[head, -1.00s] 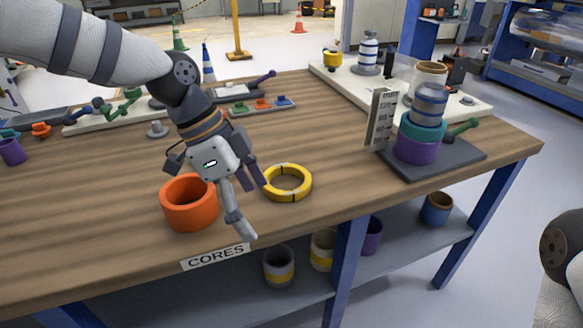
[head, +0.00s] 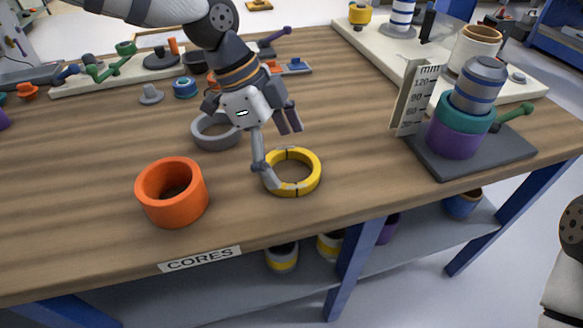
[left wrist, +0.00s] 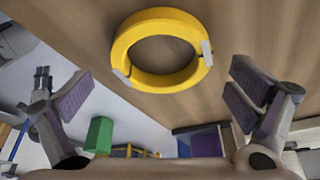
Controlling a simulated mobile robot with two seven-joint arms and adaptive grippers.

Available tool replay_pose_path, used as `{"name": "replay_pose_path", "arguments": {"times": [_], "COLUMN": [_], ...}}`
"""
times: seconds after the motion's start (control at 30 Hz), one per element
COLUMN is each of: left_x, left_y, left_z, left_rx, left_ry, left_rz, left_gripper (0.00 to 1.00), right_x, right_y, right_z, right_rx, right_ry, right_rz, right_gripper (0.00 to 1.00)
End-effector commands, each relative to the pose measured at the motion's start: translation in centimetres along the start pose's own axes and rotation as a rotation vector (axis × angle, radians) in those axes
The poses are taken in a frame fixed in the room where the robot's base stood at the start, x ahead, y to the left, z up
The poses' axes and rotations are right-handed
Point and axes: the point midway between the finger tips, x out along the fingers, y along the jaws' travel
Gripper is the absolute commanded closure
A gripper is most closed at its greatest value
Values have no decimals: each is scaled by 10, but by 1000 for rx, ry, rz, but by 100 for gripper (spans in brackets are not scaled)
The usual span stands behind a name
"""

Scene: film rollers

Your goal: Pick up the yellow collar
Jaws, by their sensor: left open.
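The yellow collar (head: 309,183) lies flat on the wooden table, right of the orange core. In the left wrist view the collar (left wrist: 163,82) is ahead of the jaws, near the top middle, with a light grey patch on its right side. My left gripper (head: 275,145) is open and empty. In the head view one finger overlaps the collar's left edge and the other is behind its far side; I cannot tell whether they touch it. In the left wrist view the open fingers (left wrist: 160,98) stand wide apart, with the collar beyond them. My right gripper is out of view.
The orange core (head: 171,207) stands left of the collar and a grey ring (head: 207,139) lies behind it. A dark plate (head: 478,162) with stacked purple and teal rings and an upright scale (head: 415,97) stands at right. The table between collar and plate is clear.

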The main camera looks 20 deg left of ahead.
Motion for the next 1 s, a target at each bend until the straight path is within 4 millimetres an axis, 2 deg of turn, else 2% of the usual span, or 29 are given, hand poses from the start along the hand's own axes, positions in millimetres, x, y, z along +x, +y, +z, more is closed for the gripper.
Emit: {"name": "replay_pose_path", "arguments": {"times": [0.03, 0.1, 0.33, 0.37, 0.57, 0.87, 1.0], "left_x": [10, 18, 20, 20, 20, 19, 5], "left_y": [0, 0, 0, 0, 0, 0, -1], "left_z": [1, 0, 0, 0, 0, -1, -6], "left_rx": [0, 0, 2, 2, 1, 1, 2], "left_ry": [-1, 0, 0, 0, 0, 0, 1], "left_rz": [4, 2, -2, -2, -2, -2, -6], "left_gripper": [0, 0, 0, 5, 49, 50, 50], "right_x": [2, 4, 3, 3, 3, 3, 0], "right_y": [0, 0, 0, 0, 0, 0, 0], "right_z": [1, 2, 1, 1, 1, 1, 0], "right_rx": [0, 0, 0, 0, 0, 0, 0], "right_ry": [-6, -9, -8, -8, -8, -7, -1], "right_rz": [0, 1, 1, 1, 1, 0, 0], "right_gripper": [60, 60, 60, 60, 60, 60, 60]}}
